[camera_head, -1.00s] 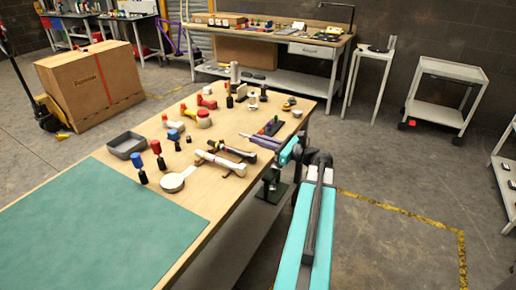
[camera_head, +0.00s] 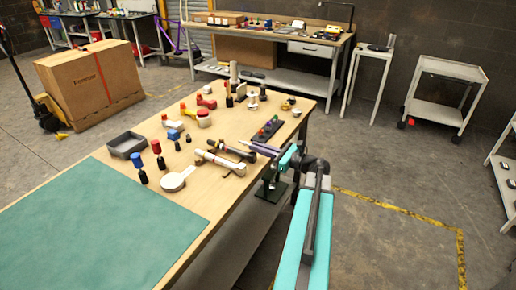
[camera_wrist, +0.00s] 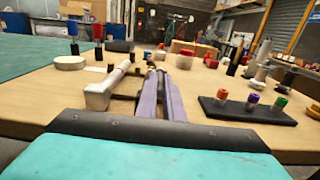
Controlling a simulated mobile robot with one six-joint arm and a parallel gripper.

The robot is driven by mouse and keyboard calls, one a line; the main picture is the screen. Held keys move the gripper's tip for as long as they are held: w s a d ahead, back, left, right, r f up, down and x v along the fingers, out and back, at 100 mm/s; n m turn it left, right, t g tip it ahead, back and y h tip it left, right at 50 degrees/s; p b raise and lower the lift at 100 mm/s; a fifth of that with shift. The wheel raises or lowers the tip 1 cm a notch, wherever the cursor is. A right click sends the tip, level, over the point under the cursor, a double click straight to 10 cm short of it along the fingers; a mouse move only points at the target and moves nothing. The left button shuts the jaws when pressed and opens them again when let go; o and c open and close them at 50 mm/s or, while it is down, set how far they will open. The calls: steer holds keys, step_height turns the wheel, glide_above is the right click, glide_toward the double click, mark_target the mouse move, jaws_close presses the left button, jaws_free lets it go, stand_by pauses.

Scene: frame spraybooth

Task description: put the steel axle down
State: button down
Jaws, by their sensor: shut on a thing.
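My gripper (camera_head: 262,148) is low over the right side of the wooden table (camera_head: 200,228). Its two long purple fingers lie close together in the wrist view (camera_wrist: 156,85), shut on the steel axle. The axle is almost wholly hidden between the fingers, and I cannot tell whether it touches the table. A slim dark tool (camera_head: 230,150) lies just left of the fingertips in the head view. A white-handled tool (camera_head: 220,162) lies beside it.
A dark rack (camera_wrist: 245,109) with coloured-topped pieces stands close right of the fingers in the wrist view. A white round dish (camera_head: 172,182), a grey tray (camera_head: 126,146) and several bottles crowd the table. The green mat (camera_head: 110,220) is clear.

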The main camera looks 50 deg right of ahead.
steer(key=shift+f, duration=0.5)
steer(key=c, duration=1.9)
jaws_free()
steer(key=shift+r, duration=0.15)
steer(key=shift+r, duration=0.55)
steer(key=shift+s+d+f, duration=0.1)
steer(key=shift+s, duration=0.25)
steer(key=b+v, duration=0.2)
steer(key=v, duration=0.9)
steer(key=shift+s, duration=0.15)
